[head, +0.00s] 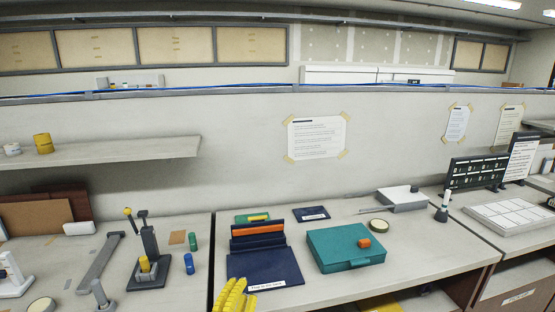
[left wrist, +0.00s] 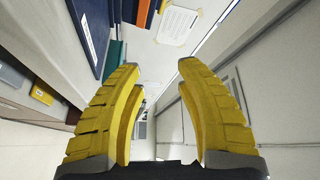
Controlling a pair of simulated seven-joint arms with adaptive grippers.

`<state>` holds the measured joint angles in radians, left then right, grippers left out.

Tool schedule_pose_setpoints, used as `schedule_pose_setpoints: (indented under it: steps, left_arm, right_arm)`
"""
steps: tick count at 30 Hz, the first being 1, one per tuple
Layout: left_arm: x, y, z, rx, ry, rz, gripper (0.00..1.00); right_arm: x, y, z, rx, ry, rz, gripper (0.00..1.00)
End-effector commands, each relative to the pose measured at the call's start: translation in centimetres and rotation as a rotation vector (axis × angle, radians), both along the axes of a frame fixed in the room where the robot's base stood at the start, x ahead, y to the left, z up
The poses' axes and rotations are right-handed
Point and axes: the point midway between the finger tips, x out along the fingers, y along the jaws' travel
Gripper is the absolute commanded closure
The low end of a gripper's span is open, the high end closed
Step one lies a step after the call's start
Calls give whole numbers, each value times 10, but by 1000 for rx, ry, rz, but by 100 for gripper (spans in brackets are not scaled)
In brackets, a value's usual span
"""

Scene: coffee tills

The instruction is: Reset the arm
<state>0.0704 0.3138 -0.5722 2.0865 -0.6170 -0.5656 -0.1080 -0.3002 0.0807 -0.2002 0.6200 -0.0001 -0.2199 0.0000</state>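My left gripper (head: 235,293) shows as yellow ribbed fingers at the bottom edge of the head view, in front of the counter (head: 320,293) and close to the navy tray (head: 265,268). In the left wrist view its two fingers (left wrist: 160,68) stand wide apart with nothing between them, so it is open and empty. The wrist view looks sideways along the counter front, with the wall at the top. My right gripper and arm are in neither view.
A teal case (head: 345,247) with an orange block (head: 364,243) on it lies right of the navy tray. A dark stand (head: 149,255), blue cylinder (head: 189,264) and green cylinder (head: 193,241) stand left. A shelf (head: 120,150) juts from the wall. The counter's front right is clear.

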Motion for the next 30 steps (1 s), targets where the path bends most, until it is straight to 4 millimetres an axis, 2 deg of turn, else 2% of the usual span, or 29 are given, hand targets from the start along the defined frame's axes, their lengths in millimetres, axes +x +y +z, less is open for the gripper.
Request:
schedule_pose_setpoints:
  steps: [3, 5, 9, 12, 19, 30]
  left_arm:
    - [-28, 47, -37, -80, 165, 161, 65]
    - [-45, 70, -56, -111, 248, 237, 65]
    - [-97, 122, -102, -163, 450, 411, 65]
    - [-137, 151, -127, -182, 578, 514, 65]
    - [-203, 188, -159, -190, 760, 652, 65]
    - [-281, 221, -180, -177, 947, 783, 65]
  right_arm:
    - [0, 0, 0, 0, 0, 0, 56]
    - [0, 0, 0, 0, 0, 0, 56]
    - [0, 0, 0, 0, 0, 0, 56]
    - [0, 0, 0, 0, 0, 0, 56]
    - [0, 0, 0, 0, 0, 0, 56]
    - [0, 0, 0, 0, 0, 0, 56]
